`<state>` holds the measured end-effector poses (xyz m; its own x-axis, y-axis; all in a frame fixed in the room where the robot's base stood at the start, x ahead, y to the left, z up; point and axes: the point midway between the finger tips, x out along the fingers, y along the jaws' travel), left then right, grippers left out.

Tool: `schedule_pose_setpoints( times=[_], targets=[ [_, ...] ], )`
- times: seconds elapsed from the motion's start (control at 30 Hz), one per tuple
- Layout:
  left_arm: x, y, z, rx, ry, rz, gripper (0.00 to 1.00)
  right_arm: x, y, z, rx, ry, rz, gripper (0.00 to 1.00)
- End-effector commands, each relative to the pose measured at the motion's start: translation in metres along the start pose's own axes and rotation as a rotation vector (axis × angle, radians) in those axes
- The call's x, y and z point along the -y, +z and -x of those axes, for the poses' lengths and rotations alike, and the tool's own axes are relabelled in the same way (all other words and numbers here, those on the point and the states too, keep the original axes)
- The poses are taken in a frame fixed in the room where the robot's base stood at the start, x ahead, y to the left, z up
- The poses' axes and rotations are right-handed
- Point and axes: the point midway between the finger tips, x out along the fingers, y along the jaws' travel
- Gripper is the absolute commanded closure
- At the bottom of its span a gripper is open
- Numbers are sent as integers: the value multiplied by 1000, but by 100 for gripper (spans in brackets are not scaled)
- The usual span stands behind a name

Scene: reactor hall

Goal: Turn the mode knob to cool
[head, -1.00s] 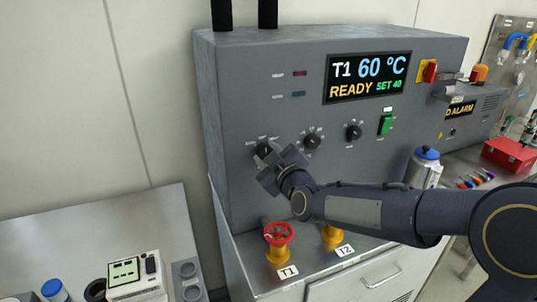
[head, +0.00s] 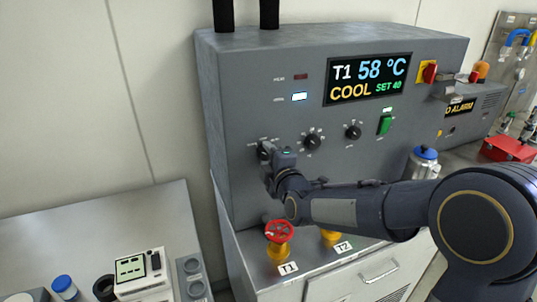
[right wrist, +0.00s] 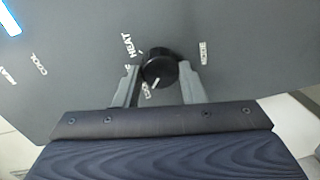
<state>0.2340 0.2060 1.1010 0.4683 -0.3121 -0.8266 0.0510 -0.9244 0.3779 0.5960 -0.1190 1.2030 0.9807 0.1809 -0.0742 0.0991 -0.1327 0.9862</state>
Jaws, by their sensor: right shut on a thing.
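The black mode knob (head: 263,150) is at the left of the grey panel's knob row, partly hidden by my right gripper (head: 273,155). In the right wrist view, the knob (right wrist: 159,66) sits between the two grey fingers of my right gripper (right wrist: 160,78), which is shut on it. A white mark shows on the knob's lower part in that view. The printed words COOL (right wrist: 38,63), HEAT (right wrist: 128,44) and MODE (right wrist: 203,53) show around it. The display (head: 368,78) reads T1 58 °C, COOL, SET 40. My left gripper is in neither view.
A blue lamp (head: 299,97) is lit and a red lamp (head: 301,77) is dark. Two more knobs (head: 312,141) (head: 353,131) and a green switch (head: 385,125) are to the right. A red valve wheel (head: 279,231) stands below my forearm.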

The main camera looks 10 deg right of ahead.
Motion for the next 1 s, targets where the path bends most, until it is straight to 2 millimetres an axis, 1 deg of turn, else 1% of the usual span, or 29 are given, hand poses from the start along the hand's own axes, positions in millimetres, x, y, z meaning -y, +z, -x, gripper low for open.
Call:
schedule_pose_setpoints(
  times=[0.23,0.67,0.7,0.83,1.0],
  targets=[
    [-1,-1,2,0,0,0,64,1,-1,0,2,-1,51,86],
    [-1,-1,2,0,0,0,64,1,0,0,3,-1,59,86],
    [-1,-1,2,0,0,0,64,1,0,0,3,-1,59,58],
    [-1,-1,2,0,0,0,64,1,0,0,3,0,58,42],
    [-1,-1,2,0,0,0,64,1,0,0,3,0,57,42]
  ],
)
